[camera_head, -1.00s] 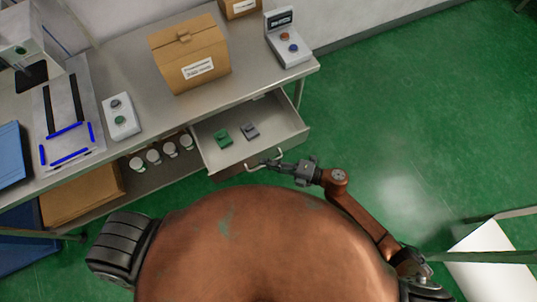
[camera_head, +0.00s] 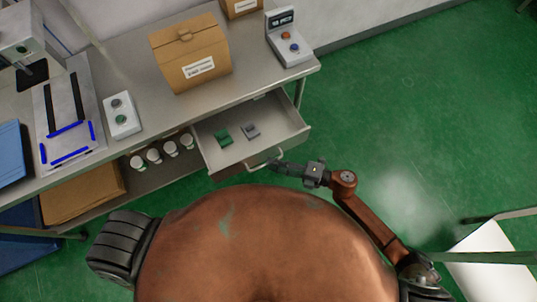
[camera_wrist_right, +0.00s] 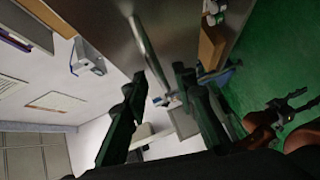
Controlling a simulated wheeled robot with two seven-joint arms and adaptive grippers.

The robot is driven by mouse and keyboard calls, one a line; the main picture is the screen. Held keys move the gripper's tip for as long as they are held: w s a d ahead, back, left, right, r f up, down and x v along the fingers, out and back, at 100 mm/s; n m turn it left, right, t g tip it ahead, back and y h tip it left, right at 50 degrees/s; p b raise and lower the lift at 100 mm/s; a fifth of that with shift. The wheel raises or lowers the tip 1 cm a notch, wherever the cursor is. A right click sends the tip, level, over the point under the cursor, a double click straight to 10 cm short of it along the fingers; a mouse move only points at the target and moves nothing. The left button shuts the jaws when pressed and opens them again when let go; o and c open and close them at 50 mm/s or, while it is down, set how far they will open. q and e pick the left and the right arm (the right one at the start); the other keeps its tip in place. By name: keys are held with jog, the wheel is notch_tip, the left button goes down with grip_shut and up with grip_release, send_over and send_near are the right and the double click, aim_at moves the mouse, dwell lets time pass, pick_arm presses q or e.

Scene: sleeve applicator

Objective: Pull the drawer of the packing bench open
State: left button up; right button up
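The packing bench (camera_head: 215,107) is grey metal. Its drawer (camera_head: 297,132) stands pulled out, with a green piece (camera_head: 222,136) and a grey piece (camera_head: 250,131) lying inside. A pale bar handle (camera_head: 257,165) is on the drawer front. My right gripper (camera_head: 275,166) is at the handle's right end, with its fingers apart. In the right wrist view its two dark fingers (camera_wrist_right: 160,97) are spread, with no object clearly held between them. My left gripper is outside the head view.
A cardboard box (camera_head: 190,52) and a button box (camera_head: 288,40) stand on the bench top. White jars (camera_head: 154,156) sit on the shelf left of the drawer. Green floor (camera_head: 420,110) is clear right of the bench.

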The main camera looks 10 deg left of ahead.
jog(key=d+r, duration=0.1)
jog(key=d, duration=0.8)
jog(key=shift+s, duration=0.3)
jog(key=shift+r, duration=0.1)
